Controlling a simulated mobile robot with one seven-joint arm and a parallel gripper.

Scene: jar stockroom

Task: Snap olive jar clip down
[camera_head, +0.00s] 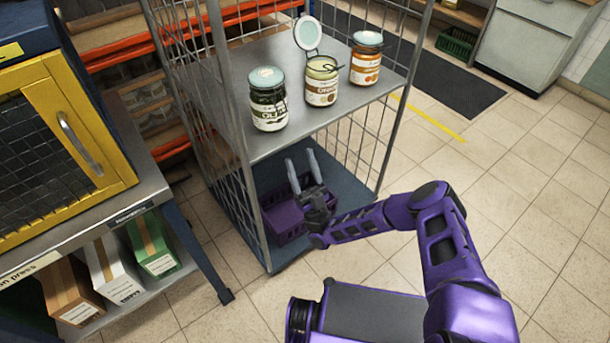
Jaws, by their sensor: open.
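The olive jar (268,104) stands upright at the left on the grey shelf of the wire cage trolley. It is dark green with a white label reading "OL", and its pale lid (266,76) lies down on the rim. A dark wire clip seems to show at its right side; its exact position is too small to tell. My gripper (302,168) is open and empty, fingers pointing up. In the picture it is below the jar and the shelf's front edge, apart from the jar.
The middle jar (321,88) has its lid (307,33) standing open. An orange jar (366,62) stands at the right. Trolley side bars (226,90) flank the shelf. A purple crate (284,218) sits low in the trolley. A bench with a yellow cabinet (112,165) stands left.

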